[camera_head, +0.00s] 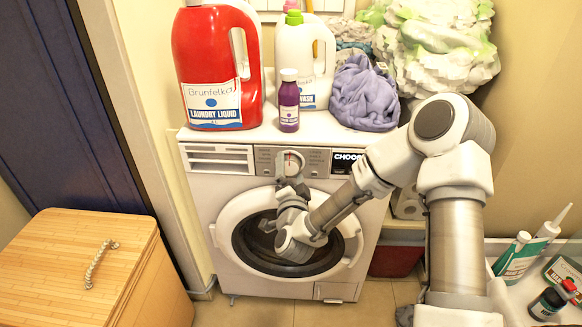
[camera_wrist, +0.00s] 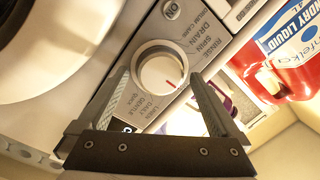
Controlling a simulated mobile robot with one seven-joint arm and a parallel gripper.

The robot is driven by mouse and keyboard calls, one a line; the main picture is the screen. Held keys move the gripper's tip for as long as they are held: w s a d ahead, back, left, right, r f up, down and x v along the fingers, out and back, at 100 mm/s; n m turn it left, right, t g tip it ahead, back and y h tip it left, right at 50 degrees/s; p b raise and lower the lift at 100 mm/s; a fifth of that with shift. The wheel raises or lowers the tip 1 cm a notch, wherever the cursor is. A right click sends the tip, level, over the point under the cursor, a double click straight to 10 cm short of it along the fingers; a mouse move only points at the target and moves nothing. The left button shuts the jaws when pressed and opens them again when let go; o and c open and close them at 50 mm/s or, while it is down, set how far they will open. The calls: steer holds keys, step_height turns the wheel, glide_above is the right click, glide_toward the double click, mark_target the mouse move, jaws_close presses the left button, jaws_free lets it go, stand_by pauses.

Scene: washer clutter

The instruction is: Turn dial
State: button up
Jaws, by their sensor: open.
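The dial (camera_head: 292,160) is a round white knob on the grey control panel of the white washing machine (camera_head: 208,187). In the wrist view the dial (camera_wrist: 160,72) shows large, with a red mark near its lower right edge and printed program names around it. My gripper (camera_wrist: 160,76) is open, with one finger on the left and one on the right of the dial. Whether the fingers touch it I cannot tell. In the head view my gripper (camera_head: 291,179) is small, just below and in front of the dial, partly covering the panel.
A red laundry liquid jug (camera_head: 208,65), a white bottle (camera_head: 296,50), a small purple bottle (camera_head: 289,105) and a purple cloth (camera_head: 363,95) stand on the washer top. The round washer door (camera_head: 224,228) is below the panel. A wooden box (camera_head: 75,255) is at left.

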stand_by(0.3)
steer(key=c, duration=1.4)
steer(key=shift+a+n, duration=0.1)
steer(key=shift+n, duration=0.2)
steer(key=n, duration=0.3)
steer(key=shift+r+b, duration=0.1)
steer(key=shift+b, duration=0.3)
steer(key=shift+n+g+b, duration=0.3)
steer(key=shift+n+b, duration=0.2)
steer(key=shift+n, duration=1.1)
